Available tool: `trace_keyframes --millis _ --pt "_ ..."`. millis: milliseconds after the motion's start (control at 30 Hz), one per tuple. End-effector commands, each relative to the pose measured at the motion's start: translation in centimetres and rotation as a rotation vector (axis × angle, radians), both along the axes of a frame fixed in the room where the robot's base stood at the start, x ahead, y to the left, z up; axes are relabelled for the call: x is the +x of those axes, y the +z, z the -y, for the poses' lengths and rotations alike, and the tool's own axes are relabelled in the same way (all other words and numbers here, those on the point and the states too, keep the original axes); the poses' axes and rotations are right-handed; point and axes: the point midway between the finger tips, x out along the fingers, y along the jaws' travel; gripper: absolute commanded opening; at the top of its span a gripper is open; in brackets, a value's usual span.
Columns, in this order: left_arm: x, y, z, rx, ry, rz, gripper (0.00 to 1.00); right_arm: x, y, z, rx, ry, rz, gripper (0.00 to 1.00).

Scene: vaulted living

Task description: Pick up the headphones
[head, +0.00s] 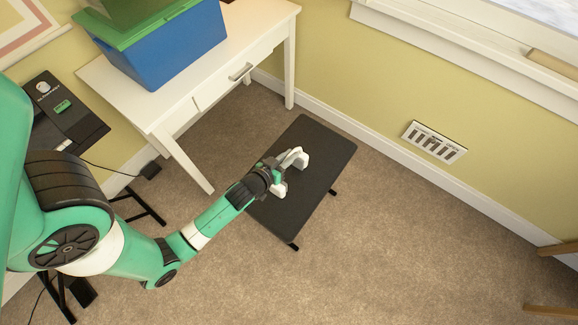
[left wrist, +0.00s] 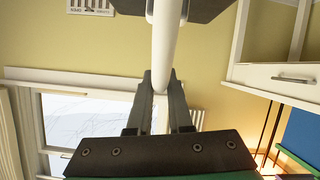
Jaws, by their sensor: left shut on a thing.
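The white headphones (head: 299,160) are over the small black table (head: 318,138) in the middle of the head view. My left gripper (head: 283,166) is at them, its arm reaching in from the left and hiding part of them. In the left wrist view, my left gripper (left wrist: 163,88) is shut on the white band of the headphones (left wrist: 166,45), which runs up between its two dark fingers. I cannot tell whether the headphones still touch the table top. My right gripper is not in view.
A white desk (head: 150,115) with a blue bin (head: 165,55) and green lid stands at upper left. A black stand (head: 75,125) with small items is at far left. A wall vent (head: 434,142) is right of the table. Carpet (head: 400,240) at right is clear.

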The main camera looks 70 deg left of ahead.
Motion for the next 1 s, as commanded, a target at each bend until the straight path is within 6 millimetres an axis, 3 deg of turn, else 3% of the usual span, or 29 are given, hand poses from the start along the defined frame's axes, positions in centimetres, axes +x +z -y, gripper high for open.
trace_keyframes --millis 367,633,867,1000 --pt "0.0 0.3 0.0 -0.001 0.000 0.000 0.00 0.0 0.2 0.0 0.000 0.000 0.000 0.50" --pt "-0.2 4.2 0.2 0.000 -0.002 0.001 0.00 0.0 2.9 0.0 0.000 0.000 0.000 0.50" --pt "-4.5 10.4 3.3 0.000 -0.005 -0.002 0.00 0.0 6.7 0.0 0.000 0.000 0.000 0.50" --pt "-8.3 11.2 6.0 0.001 -0.010 -0.005 0.00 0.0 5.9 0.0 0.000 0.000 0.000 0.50"
